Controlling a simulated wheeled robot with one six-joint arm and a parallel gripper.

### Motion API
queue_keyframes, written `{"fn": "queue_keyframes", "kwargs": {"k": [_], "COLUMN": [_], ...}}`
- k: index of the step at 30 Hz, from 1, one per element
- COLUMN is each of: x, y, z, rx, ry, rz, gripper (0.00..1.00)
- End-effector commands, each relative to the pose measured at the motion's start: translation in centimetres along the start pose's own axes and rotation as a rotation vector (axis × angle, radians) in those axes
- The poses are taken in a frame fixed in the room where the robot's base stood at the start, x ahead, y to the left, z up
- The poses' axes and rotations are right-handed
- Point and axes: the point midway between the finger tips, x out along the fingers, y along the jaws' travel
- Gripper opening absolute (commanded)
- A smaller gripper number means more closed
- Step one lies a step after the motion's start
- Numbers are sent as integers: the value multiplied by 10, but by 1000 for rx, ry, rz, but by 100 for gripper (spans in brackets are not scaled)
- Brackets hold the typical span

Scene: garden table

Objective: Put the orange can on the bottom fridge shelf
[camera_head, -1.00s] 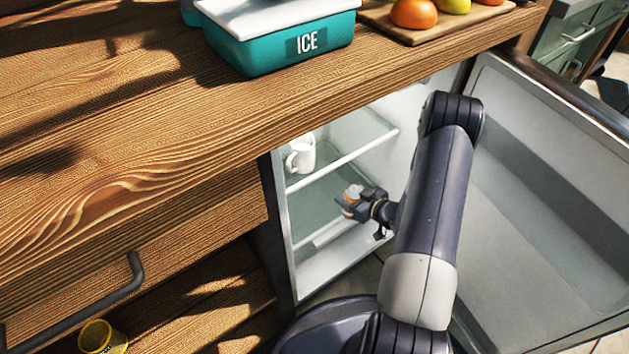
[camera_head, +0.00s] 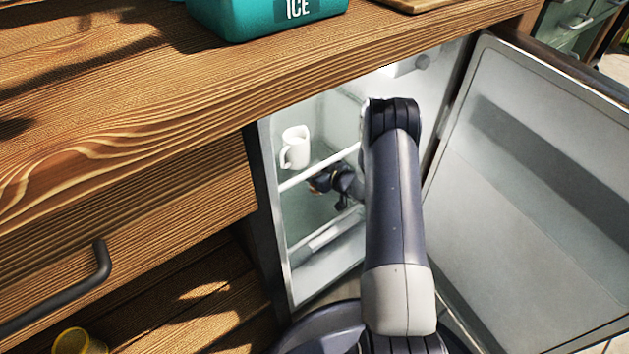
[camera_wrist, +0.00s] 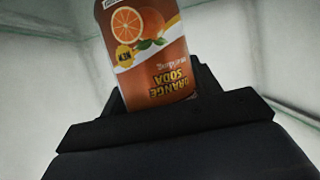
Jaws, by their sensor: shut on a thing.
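The orange can (camera_wrist: 150,50), labelled "Orange soda", fills the upper middle of the wrist view, and my gripper (camera_wrist: 155,98) is shut on it. In the head view my gripper (camera_head: 318,184) is inside the open fridge, below the front edge of the middle shelf (camera_head: 318,168) and above the bottom shelf (camera_head: 315,262). Most of the can is hidden there behind the gripper and the shelf edge. I cannot tell whether the can touches the bottom shelf.
A white mug (camera_head: 295,148) stands on the middle shelf, above my gripper. The open fridge door (camera_head: 530,200) is to the right. The wooden counter (camera_head: 130,110) overhangs at the left, with a teal ice box (camera_head: 240,20) on it. A yellow cup (camera_head: 75,341) is at lower left.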

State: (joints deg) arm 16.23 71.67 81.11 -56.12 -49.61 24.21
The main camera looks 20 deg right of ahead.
Motion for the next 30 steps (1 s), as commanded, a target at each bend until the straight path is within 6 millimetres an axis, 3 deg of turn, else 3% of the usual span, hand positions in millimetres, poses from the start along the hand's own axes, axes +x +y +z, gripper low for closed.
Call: {"fn": "queue_keyframes", "kwargs": {"k": [5, 20, 21, 28, 30], "x": [14, 19, 19, 19, 19], "y": [0, 0, 0, 0, 0], "z": [35, 37, 37, 37, 37], "rx": [1, 0, 1, 0, 0], "ry": [0, 1, 0, 0, 0], "rz": [-1, 0, 0, 0, 0], "gripper": [26, 26, 62, 80, 81]}}
